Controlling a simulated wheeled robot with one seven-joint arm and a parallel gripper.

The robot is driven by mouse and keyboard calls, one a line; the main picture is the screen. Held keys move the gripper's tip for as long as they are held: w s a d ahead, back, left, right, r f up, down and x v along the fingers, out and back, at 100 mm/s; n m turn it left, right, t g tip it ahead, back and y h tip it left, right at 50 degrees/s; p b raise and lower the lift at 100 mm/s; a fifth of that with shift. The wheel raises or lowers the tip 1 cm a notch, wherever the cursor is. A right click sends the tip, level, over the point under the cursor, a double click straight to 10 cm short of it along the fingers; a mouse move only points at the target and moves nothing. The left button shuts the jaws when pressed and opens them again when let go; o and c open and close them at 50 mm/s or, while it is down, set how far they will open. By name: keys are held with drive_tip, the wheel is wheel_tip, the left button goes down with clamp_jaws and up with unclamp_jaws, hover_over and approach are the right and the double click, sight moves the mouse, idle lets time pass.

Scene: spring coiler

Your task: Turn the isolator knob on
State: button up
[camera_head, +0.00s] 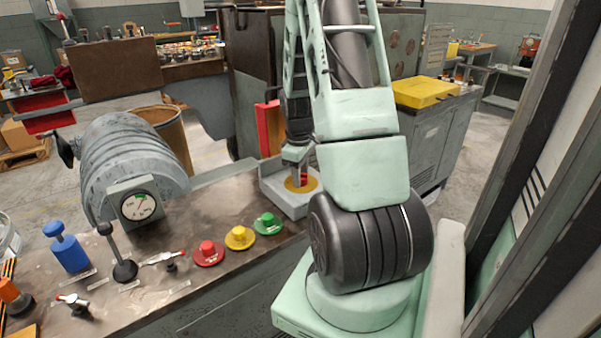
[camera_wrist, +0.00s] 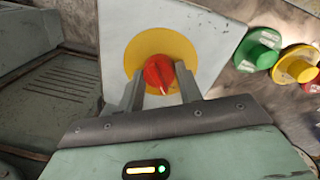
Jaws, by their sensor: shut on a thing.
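The isolator knob (camera_wrist: 158,72) is red and sits on a yellow round plate (camera_wrist: 178,42) on a grey box (camera_wrist: 212,35). In the head view the knob (camera_head: 303,180) shows as a small red patch on the yellow disc, partly hidden by my gripper. My gripper (camera_wrist: 158,80) is shut on the knob, with one finger on each side of it. In the head view my gripper (camera_head: 296,165) reaches down onto the grey box (camera_head: 290,203) from above. A pale mark shows on the knob's near end.
Green (camera_head: 268,223), yellow (camera_head: 240,237) and red (camera_head: 208,252) push buttons stand on the bench left of the box. A gauge (camera_head: 139,206), a black lever (camera_head: 122,266) and a blue handle (camera_head: 68,250) are further left. A red panel (camera_head: 268,128) stands behind the box.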

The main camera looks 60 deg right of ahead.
drive_tip(key=m+p, duration=0.1)
drive_tip(key=m, duration=0.3)
drive_tip(key=shift+r, duration=0.1)
drive_tip(key=m+p, duration=0.2)
drive_tip(key=m, duration=0.2)
drive_tip(key=shift+w+m+g, duration=0.1)
drive_tip(key=shift+m+g, duration=0.2)
drive_tip(key=shift+m, duration=0.1)
drive_tip(key=m+p, duration=0.1)
drive_tip(key=m, duration=0.3)
drive_tip(key=shift+d, duration=0.1)
drive_tip(key=shift+m+y+p, duration=0.3)
drive_tip(key=shift+m+p, duration=0.35)
drive_tip(key=shift+m, duration=1.15)
drive_tip(key=o, duration=1)
drive_tip(key=r, duration=0.7)
drive_tip(key=shift+w+r, duration=0.2)
